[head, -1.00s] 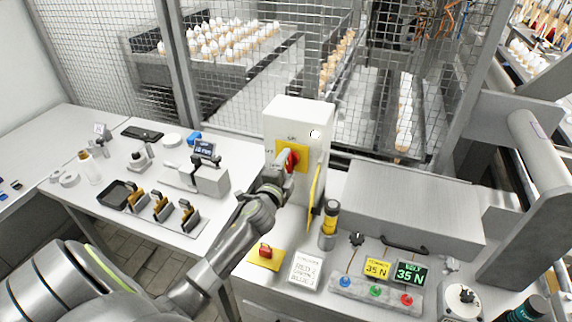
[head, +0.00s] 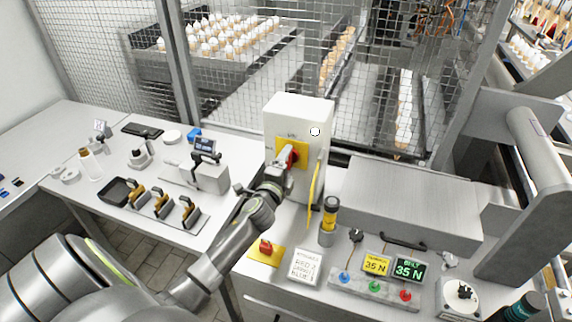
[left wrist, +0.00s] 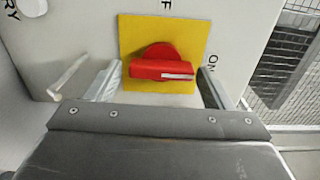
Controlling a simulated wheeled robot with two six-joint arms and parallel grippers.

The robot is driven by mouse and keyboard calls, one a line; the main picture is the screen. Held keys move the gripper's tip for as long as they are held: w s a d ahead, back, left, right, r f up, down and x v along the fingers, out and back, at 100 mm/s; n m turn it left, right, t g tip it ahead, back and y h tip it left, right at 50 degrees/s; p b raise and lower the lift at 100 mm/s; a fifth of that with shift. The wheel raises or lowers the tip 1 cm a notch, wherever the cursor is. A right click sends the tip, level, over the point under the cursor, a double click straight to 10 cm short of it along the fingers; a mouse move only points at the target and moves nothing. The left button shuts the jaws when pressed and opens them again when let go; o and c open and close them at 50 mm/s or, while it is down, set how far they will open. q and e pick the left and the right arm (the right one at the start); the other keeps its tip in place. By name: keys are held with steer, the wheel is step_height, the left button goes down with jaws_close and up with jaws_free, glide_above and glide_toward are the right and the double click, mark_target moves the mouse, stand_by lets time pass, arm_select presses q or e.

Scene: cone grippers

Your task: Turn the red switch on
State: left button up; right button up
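The red switch (head: 292,156) is a rotary handle on a yellow plate (head: 303,150), on the front of a white box (head: 298,115). In the left wrist view the red handle (left wrist: 163,70) lies sideways, its white stripe on the right half, towards the "ON" lettering at the plate's right. My left gripper (head: 284,160) is in front of the switch. In the left wrist view its two fingers (left wrist: 158,84) are open, one either side of the handle, with gaps visible between. My right gripper is not in view.
A yellow panel edge (head: 314,195) juts from the box's right side. Wire mesh (head: 240,95) rises behind.

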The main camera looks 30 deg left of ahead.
arm_select(q)
steer(key=shift+o, duration=0.8)
steer(key=b+v, duration=0.1)
steer(key=v, duration=1.6)
steer(key=shift+s+b, duration=0.2)
steer(key=shift+b, duration=0.2)
